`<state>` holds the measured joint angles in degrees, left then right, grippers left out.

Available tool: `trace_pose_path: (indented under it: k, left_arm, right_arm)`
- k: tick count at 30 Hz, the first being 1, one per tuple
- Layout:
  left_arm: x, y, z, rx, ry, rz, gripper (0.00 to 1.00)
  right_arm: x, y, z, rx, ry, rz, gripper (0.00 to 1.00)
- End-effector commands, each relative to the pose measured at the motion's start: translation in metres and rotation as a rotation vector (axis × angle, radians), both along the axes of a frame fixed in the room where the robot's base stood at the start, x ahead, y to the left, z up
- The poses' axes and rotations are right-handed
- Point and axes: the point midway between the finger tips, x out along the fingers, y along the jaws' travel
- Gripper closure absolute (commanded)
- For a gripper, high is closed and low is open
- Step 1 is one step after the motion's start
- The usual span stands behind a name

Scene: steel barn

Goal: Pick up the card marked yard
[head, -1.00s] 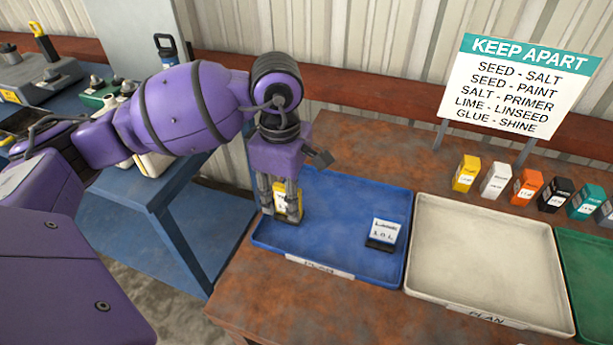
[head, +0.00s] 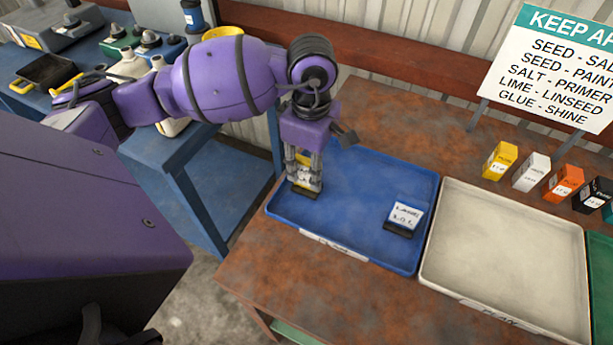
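My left gripper (head: 304,186) points down into the left part of the blue tray (head: 345,240). A small yellow and white item (head: 304,177) shows between its fingers, mostly covered by them. I cannot read a mark on it, nor tell whether the fingers press on it or only stand around it. A white card with dark writing (head: 406,214) stands in a black holder in the right part of the same tray, apart from the gripper. I cannot make out the word yard on either. My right gripper is not in view.
A cream tray (head: 510,292) lies right of the blue one, with part of a green tray beyond. Several small boxes, such as a yellow one (head: 499,160), stand behind. A KEEP APART sign (head: 550,65) rises at the back. A blue bench (head: 185,150) stands left.

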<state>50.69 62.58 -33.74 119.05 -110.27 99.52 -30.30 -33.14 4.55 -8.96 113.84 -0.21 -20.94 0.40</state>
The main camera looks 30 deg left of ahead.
Motion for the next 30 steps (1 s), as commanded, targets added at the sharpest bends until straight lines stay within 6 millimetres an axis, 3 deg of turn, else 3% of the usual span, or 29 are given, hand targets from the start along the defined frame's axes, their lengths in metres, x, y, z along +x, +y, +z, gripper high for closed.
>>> trace_pose_path:
  k: [6, 14, 23, 30]
  left_arm:
    - [-0.002, 0.0, -0.027, -0.002, -0.001, 0.0, 0.66]
    - [-0.002, 0.0, -0.032, -0.001, -0.003, -0.002, 0.66]
    - [-0.002, 0.0, -0.032, -0.001, -0.003, -0.001, 1.0]
    - [-0.002, 0.0, -0.031, -0.001, -0.003, -0.001, 1.0]
  right_arm:
    - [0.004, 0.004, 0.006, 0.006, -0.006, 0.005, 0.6]
    - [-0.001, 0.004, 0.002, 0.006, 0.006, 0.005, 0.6]
    - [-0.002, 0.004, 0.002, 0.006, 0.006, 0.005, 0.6]
    - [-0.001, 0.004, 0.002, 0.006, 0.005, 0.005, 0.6]
